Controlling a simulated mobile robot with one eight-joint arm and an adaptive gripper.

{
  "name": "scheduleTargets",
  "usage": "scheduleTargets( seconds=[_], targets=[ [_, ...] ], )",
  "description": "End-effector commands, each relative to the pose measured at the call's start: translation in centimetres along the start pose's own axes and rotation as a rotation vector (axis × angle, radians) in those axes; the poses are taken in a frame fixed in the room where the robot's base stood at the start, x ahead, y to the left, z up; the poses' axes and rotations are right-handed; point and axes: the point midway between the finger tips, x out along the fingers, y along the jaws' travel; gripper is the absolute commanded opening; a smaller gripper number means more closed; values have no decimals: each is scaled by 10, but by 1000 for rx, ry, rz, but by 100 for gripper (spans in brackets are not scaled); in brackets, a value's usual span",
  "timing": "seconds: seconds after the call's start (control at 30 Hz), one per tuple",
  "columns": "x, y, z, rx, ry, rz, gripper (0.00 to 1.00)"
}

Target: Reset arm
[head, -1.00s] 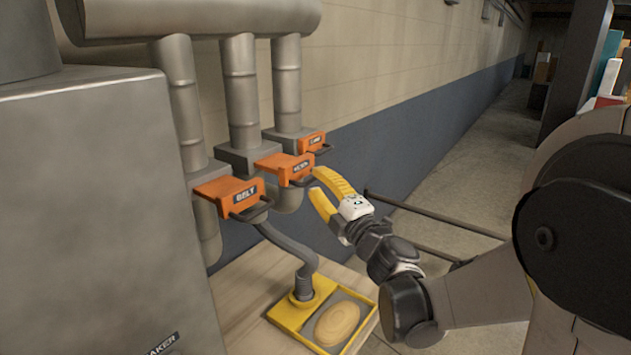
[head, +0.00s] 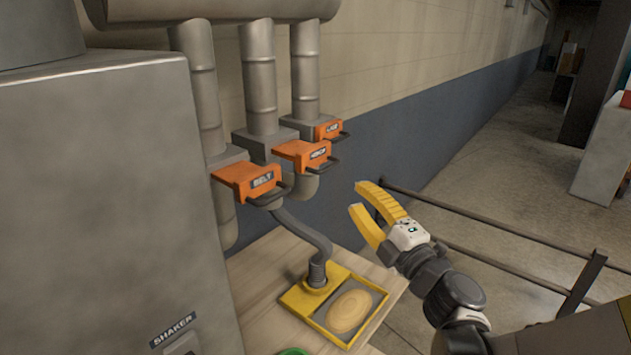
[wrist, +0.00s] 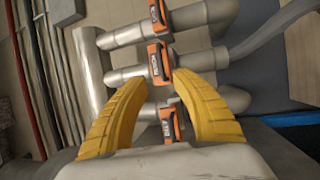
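My gripper (head: 359,198) has two yellow fingers, and it is held in the air to the right of the orange gates. The fingers are spread apart with nothing between them. In the wrist view my gripper (wrist: 160,95) also shows open, its fingers apart and facing the row of gates from a distance. The nearest gate is labelled BELT (head: 247,183). A middle gate (head: 303,153) and a far gate (head: 328,130) stand behind it, each with a dark handle. My gripper touches none of them.
Grey ducts (head: 258,80) rise from the gates to a wide pipe. Below, a yellow tray (head: 297,301) with a round wooden piece (head: 349,311) sits on a wooden bench (head: 262,268). A large grey cabinet (head: 95,210) labelled SHAKER fills the left. A dark railing (head: 500,231) runs behind my arm.

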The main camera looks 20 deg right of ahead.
Motion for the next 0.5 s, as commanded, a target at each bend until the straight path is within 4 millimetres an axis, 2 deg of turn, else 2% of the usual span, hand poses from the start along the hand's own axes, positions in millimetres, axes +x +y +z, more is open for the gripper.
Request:
scheduleTargets(
  seconds=[0.17,0.27,0.33,0.37,0.43,0.5],
  targets=[
    [1,3,6,44,-42,14,32],
    [-1,6,22,184,-166,40,32],
    [-8,0,38,348,-297,43,32],
    [-14,-8,44,432,-362,35,32],
    [-33,-37,51,643,-516,-18,32],
    [-60,-78,42,854,-664,-115,32]
  ],
)
